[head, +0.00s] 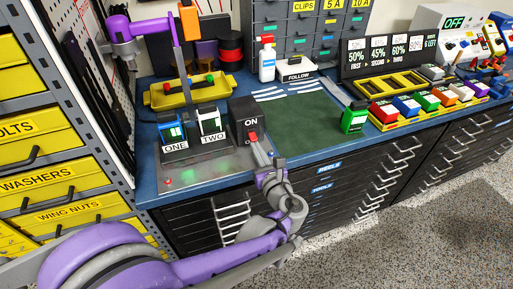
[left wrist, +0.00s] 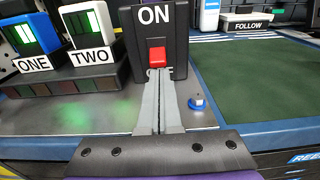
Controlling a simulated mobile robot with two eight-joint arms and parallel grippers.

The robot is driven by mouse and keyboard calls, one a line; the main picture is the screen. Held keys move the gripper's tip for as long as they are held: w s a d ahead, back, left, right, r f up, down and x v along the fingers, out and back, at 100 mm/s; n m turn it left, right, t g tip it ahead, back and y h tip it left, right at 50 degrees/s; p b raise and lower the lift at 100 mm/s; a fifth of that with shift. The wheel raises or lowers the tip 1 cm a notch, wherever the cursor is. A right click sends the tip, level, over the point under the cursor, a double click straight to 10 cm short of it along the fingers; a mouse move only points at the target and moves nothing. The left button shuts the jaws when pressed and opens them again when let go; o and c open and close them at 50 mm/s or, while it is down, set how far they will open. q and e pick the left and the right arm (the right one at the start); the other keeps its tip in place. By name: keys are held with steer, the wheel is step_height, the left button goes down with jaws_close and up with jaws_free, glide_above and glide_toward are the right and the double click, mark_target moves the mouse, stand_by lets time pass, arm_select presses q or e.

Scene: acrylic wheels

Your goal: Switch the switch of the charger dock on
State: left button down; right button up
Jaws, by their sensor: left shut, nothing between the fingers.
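The charger dock stands on a grey metal plate (head: 205,168) at the left of the blue bench, with black-and-blue battery ONE (head: 171,131) and white battery TWO (head: 210,123) upright in it. Its black switch box (head: 243,112) is marked ON and carries a red switch (head: 253,137). In the left wrist view the red switch (left wrist: 157,56) sits below the ON label. My left gripper (head: 258,147) is shut and empty, its fingertips (left wrist: 160,72) at the switch's lower edge. I cannot tell whether they touch it. My right gripper is not in view.
A green mat (head: 315,125) lies right of the dock. A green battery (head: 354,118) stands at its right edge, beside a yellow rack (head: 425,112) of coloured batteries. A blue button (left wrist: 198,103) is right of my fingers. A yellow tray (head: 160,98) sits behind the dock.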

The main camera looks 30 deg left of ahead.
mark_target(254, 135)
arm_select(q)
steer(key=shift+s+d+r+g+h+p, duration=0.1)
steer(key=shift+r+g+h+p, duration=0.45)
steer(key=shift+p, duration=0.65)
steer(key=shift+s+d+r+g+h+p, duration=0.1)
steer(key=shift+r+g+h+p, duration=0.45)
steer(key=shift+p, duration=0.65)
steer(key=shift+r+g+h+p, duration=0.3)
steer(key=shift+g+h+p, duration=0.2)
steer(key=shift+h+p, duration=0.35)
steer(key=shift+r+g+h+p, duration=0.3)
steer(key=shift+g+h+p, duration=0.3)
steer(key=shift+p, duration=0.45)
steer(key=shift+r+p, duration=0.5)
steer(key=shift+r, duration=0.2)
steer(key=shift+w+r, duration=0.1)
steer(key=shift+r, duration=0.15)
